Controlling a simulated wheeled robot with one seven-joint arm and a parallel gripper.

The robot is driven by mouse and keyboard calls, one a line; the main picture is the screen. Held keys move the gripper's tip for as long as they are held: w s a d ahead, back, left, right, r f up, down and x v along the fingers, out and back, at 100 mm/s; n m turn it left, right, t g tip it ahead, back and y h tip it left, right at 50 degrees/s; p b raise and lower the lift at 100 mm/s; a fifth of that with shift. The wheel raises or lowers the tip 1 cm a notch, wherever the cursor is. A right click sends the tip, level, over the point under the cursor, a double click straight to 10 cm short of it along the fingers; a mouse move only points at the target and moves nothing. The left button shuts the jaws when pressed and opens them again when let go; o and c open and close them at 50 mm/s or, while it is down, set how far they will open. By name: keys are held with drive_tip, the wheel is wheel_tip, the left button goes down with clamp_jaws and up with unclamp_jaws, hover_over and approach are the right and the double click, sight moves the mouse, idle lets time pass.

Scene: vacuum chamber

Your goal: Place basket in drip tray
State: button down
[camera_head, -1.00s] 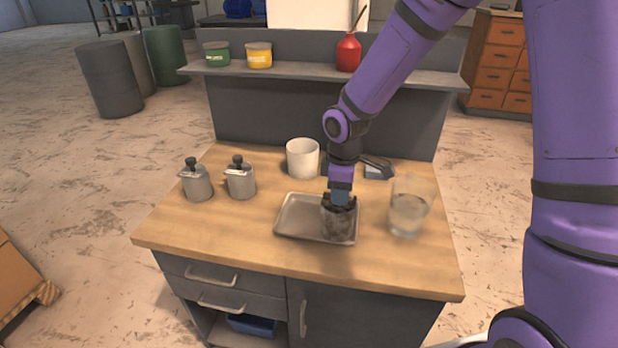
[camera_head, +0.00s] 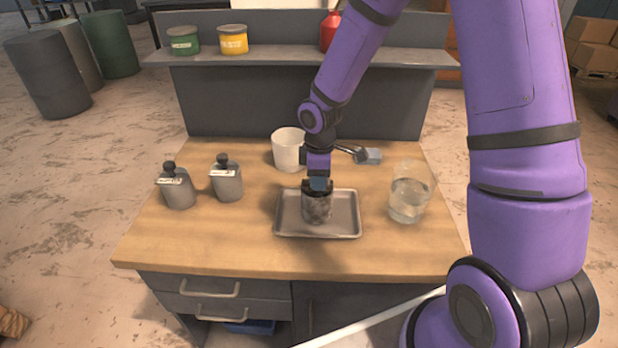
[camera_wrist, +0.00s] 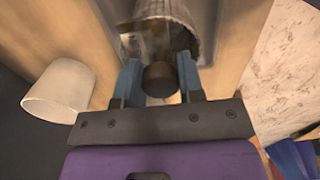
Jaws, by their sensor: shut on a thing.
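The basket (camera_head: 317,208) is a small dark mesh cylinder, upright over the middle of the drip tray (camera_head: 346,232), a shallow grey metal tray on the workbench. I cannot tell whether its bottom touches the tray. My gripper (camera_head: 318,185) points down at the basket's top and is shut on it. In the wrist view the blue fingers of my gripper (camera_wrist: 160,85) stand on both sides of a dark round knob, with the mesh basket (camera_wrist: 165,14) beyond.
A glass beaker of clear liquid (camera_head: 409,196) stands right of the tray. A white cup (camera_head: 288,150) is behind it. Two grey flasks with black stoppers (camera_head: 177,188) (camera_head: 226,180) stand at left. A small grey tool (camera_head: 370,156) lies behind right. The bench's front strip is clear.

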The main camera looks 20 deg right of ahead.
drive_tip(key=shift+f, duration=0.15)
drive_tip(key=c, duration=0.7)
unclamp_jaws()
drive_tip(key=shift+c, duration=0.2)
wheel_tip(320, 180, up, 11)
drive_tip(key=s+d+r+m+t+h, duration=0.1)
drive_tip(key=s+d+r+m+t, duration=0.25)
drive_tip(key=s+r+m, duration=0.65)
drive_tip(key=s+d+r+m+t, duration=0.1)
drive_tip(key=s+r, duration=0.4)
drive_tip(key=s, duration=0.2)
drive_tip(key=s+d+r+m+y, duration=0.1)
drive_tip(key=s+d+r+m, duration=0.1)
drive_tip(key=s+r, duration=0.3)
drive_tip(key=shift+s+r+t, duration=0.25)
drive_tip(key=shift+s+t, duration=0.1)
drive_tip(key=shift+s, duration=1.2)
